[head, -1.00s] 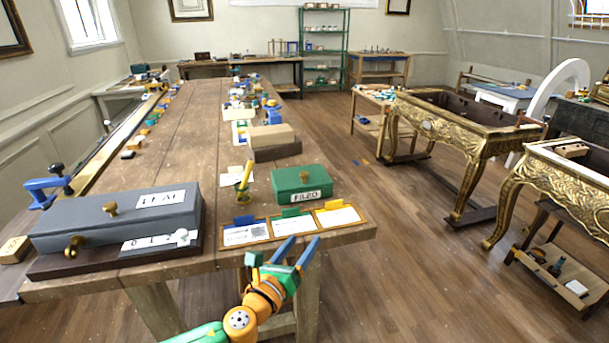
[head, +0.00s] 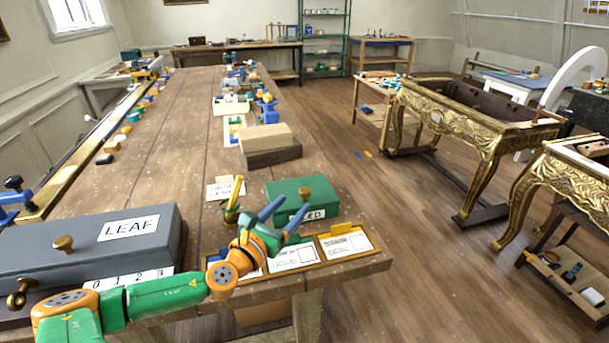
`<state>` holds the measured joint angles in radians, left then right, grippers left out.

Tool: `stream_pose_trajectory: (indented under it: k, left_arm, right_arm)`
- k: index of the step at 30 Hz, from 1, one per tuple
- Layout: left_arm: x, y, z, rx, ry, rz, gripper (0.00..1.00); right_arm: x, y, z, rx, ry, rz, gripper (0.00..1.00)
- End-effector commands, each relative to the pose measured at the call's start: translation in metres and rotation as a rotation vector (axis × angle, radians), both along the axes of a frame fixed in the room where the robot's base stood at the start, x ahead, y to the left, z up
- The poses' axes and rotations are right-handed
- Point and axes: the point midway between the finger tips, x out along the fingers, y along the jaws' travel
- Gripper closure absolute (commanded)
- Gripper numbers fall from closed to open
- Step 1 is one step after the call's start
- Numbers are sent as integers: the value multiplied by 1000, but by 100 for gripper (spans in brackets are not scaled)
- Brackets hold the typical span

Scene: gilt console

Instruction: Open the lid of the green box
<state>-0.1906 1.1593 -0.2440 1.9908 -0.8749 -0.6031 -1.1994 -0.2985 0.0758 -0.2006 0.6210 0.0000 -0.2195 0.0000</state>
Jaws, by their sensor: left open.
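The green box (head: 283,196) stands on the right side of the long wooden workbench, behind the card tray. Its lid is shut and carries a brass knob (head: 305,194); a white label on its front is partly hidden. My left gripper (head: 282,222) is open and empty, just in front of the box's front face. My right gripper is not in view.
A grey box marked LEAF (head: 100,235) stands left. A small pot with a yellow-handled tool (head: 231,208) is left of the gripper. The tray with cards (head: 347,242) lies in front. Wooden blocks (head: 268,146) lie behind. The bench's right edge is close.

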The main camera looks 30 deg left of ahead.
Motion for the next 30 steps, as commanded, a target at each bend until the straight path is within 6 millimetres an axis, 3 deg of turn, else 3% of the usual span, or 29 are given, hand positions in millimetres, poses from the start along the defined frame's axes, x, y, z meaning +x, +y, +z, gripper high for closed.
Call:
stream_pose_trajectory:
  k: [5, 18, 28, 29, 30]
  left_arm:
    - [7, 2, 1, -4, -2, 4, 34]
    - [65, 6, 0, -3, -1, 2, 34]
    - [71, 6, -1, -1, 2, 1, 34]
    - [71, 6, -1, -1, 2, 1, 37]
    - [71, 6, -1, -1, 1, 1, 48]
  right_arm:
    - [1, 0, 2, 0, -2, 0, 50]
    - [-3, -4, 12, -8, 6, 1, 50]
    - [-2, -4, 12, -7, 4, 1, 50]
    - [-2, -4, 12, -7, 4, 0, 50]
    - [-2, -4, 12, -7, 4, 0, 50]
